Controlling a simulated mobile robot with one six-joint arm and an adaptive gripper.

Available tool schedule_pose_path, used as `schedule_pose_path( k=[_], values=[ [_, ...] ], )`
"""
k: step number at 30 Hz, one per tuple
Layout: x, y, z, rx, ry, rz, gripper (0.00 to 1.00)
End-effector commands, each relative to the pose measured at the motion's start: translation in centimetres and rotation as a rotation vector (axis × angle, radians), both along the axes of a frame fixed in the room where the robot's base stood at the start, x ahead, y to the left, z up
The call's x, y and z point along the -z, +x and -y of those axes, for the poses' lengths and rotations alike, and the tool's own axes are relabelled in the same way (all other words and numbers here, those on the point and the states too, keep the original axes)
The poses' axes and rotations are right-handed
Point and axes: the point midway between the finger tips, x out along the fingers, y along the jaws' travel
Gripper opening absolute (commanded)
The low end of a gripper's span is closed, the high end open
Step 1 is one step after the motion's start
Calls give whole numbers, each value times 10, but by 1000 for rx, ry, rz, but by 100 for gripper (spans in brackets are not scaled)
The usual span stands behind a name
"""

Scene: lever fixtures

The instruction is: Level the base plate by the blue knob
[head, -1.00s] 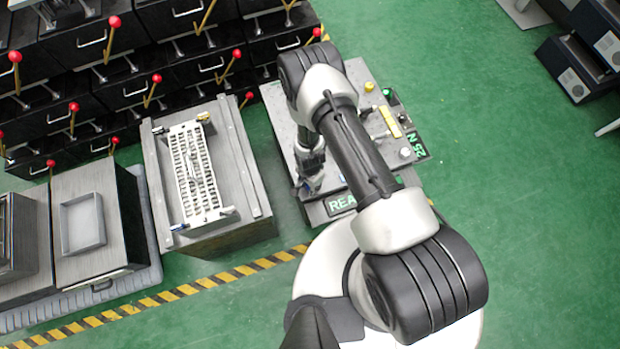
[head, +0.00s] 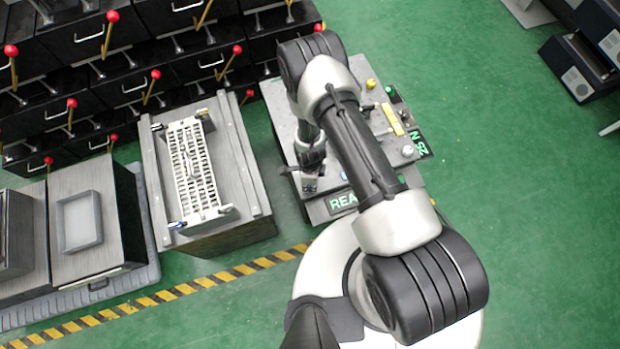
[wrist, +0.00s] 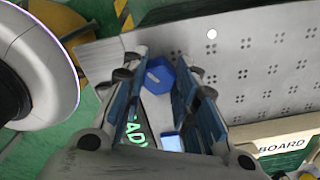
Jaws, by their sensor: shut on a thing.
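The blue knob (wrist: 158,75) shows in the wrist view between my gripper's two fingers (wrist: 165,85), which are shut on it. The base plate (wrist: 245,62) is a grey metal plate with groups of small holes, beside and beyond the knob in the wrist view. In the head view the grey plate (head: 279,112) lies partly behind my arm. My gripper (head: 308,187) is at its front left corner there, and the knob is hidden.
A "READY" sign (head: 343,202) is at the front edge, with a small blue part (wrist: 171,142) near it. A yellow bar (head: 393,119) and green button (head: 390,90) are at the right. A white slotted fixture (head: 191,170) stands left.

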Motion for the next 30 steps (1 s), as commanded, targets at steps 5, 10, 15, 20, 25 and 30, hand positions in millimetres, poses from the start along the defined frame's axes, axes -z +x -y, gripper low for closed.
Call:
schedule_pose_path(
  k=[5, 10, 15, 20, 25, 30],
  values=[
    [0, 0, 0, 60, 0, -1, 3],
    [0, 0, 0, 85, 0, 0, 3],
    [0, 0, 0, 91, 0, -1, 3],
    [0, 0, 0, 90, 0, -1, 3],
    [0, 0, 0, 90, 0, 0, 33],
    [0, 0, 0, 89, 0, 0, 45]
  ],
)
